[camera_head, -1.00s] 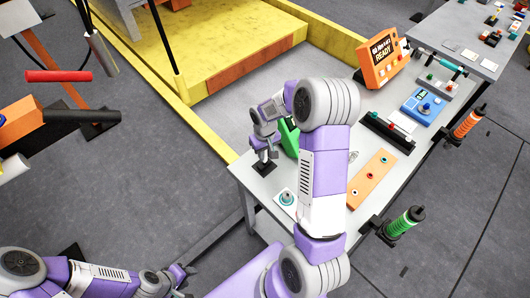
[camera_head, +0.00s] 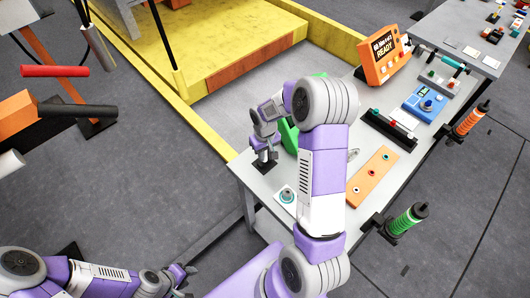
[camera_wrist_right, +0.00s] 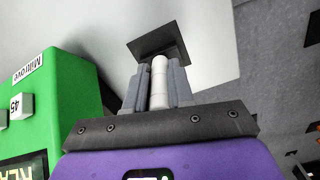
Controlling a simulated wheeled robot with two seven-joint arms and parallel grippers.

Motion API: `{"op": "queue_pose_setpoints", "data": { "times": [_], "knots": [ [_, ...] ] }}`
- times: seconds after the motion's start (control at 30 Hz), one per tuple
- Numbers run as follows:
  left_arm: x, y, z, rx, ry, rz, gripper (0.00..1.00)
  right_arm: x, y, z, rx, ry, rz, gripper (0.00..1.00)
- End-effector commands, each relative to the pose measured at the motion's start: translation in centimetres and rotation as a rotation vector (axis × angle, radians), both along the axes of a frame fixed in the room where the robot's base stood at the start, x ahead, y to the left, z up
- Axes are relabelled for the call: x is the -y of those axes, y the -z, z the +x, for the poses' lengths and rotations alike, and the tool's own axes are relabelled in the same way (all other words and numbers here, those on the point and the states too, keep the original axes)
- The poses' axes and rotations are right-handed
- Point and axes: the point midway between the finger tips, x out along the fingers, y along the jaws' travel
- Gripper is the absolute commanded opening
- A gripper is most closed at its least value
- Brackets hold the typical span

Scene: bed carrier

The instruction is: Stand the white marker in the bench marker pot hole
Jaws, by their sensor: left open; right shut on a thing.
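The white marker (camera_wrist_right: 159,82) shows in the right wrist view between the two grey fingers of my right gripper (camera_wrist_right: 158,88), which is shut on it. Its far end overlaps a dark square block (camera_wrist_right: 150,40) on the bench, seemingly the marker pot. I cannot tell whether the end is in a hole or only above it. In the head view my right gripper (camera_head: 264,150) points down over this dark block (camera_head: 264,164) at the bench's left corner. My left gripper (camera_head: 184,277) is open and empty, low over the floor.
The grey bench (camera_head: 250,184) holds a green device (camera_head: 289,136) close beside my right gripper, an orange panel (camera_head: 372,176), a blue device (camera_head: 424,106) and an orange READY display (camera_head: 383,58). A yellow frame (camera_head: 205,142) stands behind. My right arm hides part of the bench.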

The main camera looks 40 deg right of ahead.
Motion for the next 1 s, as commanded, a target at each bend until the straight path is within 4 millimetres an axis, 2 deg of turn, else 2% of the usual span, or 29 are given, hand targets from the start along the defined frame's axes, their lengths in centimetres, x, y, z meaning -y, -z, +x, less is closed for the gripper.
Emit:
{"op": "queue_pose_setpoints", "data": {
  "times": [0.2, 0.23, 0.4, 0.73, 0.87, 1.0],
  "knots": [
    [0.0, 0.5, 0.0, 0.000, 0.000, 0.000, 0.43, 0.0, 0.6, 0.0, 0.000, 0.000, 0.000, 0.00],
    [0.0, 0.5, 0.0, 0.000, 0.000, 0.000, 0.43, 0.0, 0.6, 0.0, 0.000, 0.000, 0.000, 0.26],
    [0.0, 0.4, 0.0, 0.000, 0.000, 0.000, 0.43, 0.0, 0.5, 0.0, 0.000, 0.000, 0.000, 0.52],
    [0.0, 0.4, 0.0, 0.000, 0.000, 0.000, 0.43, 0.0, 0.2, 0.0, 0.002, 0.000, 0.000, 0.52],
    [0.0, 0.1, 0.0, 0.000, 0.000, 0.000, 0.43, 0.0, -1.5, 0.1, 0.005, 0.000, -0.001, 0.52],
    [0.0, -0.1, 0.0, 0.000, 0.000, 0.000, 0.43, 0.0, -4.0, 0.2, 0.006, -0.001, -0.002, 0.52]
  ]
}}
